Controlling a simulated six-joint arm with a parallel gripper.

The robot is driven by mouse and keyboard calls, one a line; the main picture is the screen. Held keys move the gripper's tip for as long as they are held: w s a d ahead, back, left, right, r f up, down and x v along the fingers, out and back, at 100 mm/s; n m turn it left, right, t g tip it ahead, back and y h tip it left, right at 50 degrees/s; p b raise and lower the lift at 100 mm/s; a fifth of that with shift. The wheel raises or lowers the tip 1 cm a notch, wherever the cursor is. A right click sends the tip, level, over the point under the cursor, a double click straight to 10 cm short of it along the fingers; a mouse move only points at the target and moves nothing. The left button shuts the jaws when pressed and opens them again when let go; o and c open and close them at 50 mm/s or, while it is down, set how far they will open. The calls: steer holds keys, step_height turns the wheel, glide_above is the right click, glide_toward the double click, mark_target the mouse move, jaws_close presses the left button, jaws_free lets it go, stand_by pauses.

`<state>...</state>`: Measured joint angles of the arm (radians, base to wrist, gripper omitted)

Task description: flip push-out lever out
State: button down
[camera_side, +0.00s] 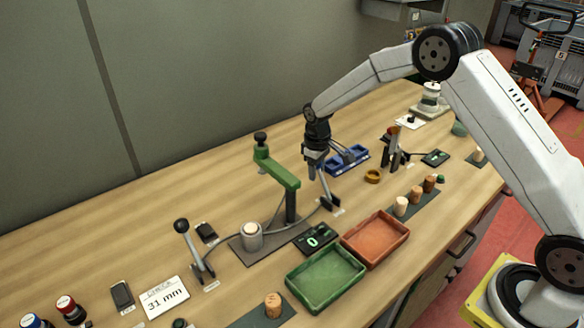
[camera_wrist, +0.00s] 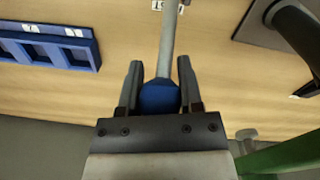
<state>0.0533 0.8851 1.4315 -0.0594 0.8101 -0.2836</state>
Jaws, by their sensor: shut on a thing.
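My gripper (camera_side: 317,166) points down at the middle of the bench, just right of the green arm of a press. In the wrist view my gripper (camera_wrist: 159,72) has its two fingers on either side of a blue ball knob (camera_wrist: 159,97) and is shut on it. The knob tops a grey lever rod (camera_wrist: 169,40), which stands steeply in the side view (camera_side: 325,187). I take this as the push-out lever; its label is too small to read. The knob is hidden by my gripper in the side view.
The green press arm (camera_side: 278,170) stands close on the left, above a plate with a grey cylinder (camera_side: 252,238). A blue tray (camera_side: 350,160) lies behind. A green tray (camera_side: 325,277) and orange tray (camera_side: 376,238) lie in front. Another lever (camera_side: 188,245) has a black knob.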

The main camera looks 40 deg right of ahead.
mark_target(326, 186)
steer(key=shift+s+r+t, duration=0.15)
steer(key=shift+s+t, duration=0.05)
steer(key=shift+t, duration=0.1)
steer(key=shift+s+r+t, duration=0.3)
steer(key=shift+s+t, duration=0.2)
steer(key=shift+t, duration=0.15)
steer(key=shift+s+r+t, duration=0.25)
steer(key=shift+s+t, duration=0.25)
steer(key=shift+t, duration=0.15)
steer(key=shift+s+r+t, duration=0.2)
steer(key=shift+s+t, duration=0.7)
steer(key=shift+t, duration=0.2)
steer(key=shift+s+r+t, duration=0.1)
steer(key=shift+s+t, duration=0.95)
steer(key=shift+t, duration=0.05)
steer(key=shift+s+f, duration=0.2)
steer(key=shift+s, duration=0.6)
steer(key=shift+s+f, duration=0.2)
steer(key=shift+s, duration=0.6)
steer(key=shift+s+f, duration=0.2)
steer(key=shift+s, duration=0.6)
steer(key=shift+c, duration=1.3)
jaws_free()
steer(key=shift+w, duration=0.1)
